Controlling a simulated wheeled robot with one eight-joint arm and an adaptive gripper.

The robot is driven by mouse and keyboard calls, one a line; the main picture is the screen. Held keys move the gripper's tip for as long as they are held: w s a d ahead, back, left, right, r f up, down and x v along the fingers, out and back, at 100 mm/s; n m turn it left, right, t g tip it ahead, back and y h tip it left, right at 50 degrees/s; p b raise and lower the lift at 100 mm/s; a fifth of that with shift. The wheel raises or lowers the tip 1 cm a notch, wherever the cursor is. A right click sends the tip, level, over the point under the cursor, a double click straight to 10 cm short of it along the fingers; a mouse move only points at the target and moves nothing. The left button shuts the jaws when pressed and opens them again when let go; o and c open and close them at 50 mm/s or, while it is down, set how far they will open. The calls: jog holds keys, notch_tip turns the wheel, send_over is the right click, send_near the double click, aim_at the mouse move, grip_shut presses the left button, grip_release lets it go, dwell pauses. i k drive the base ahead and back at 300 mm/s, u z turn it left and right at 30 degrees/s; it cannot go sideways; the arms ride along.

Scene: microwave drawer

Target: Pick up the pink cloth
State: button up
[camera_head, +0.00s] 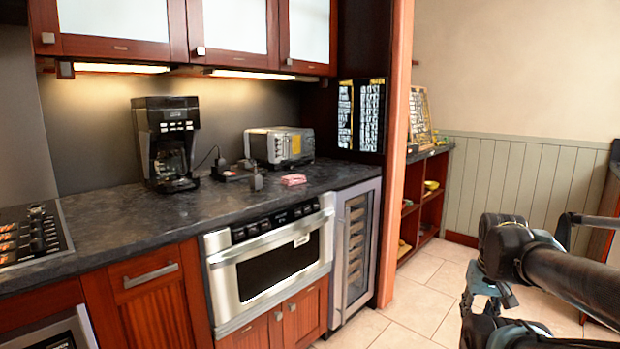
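The pink cloth (293,180) is a small folded bundle lying on the dark stone counter (225,205). It lies near the counter's right end, above the microwave drawer and in front of the toaster. My arm is at the lower right of the head view, well apart from the counter and the cloth. My gripper (484,292) seems to be the dark end pointing down there, in front of the tiled floor. Its fingers are too small and overlapped to show whether they are open or shut. Nothing touches the cloth.
A silver toaster (279,147) stands behind the cloth. Small dark items with a cord (230,172) lie left of it, then a black coffee maker (167,145). The steel microwave drawer (272,265) is shut below. Upper cabinets (190,30) overhang the counter. The tiled floor (420,295) is clear.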

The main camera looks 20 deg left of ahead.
aim_at(289, 180)
jog(key=u, duration=0.4)
jog(key=i, duration=1.2)
jog(key=u, duration=0.6)
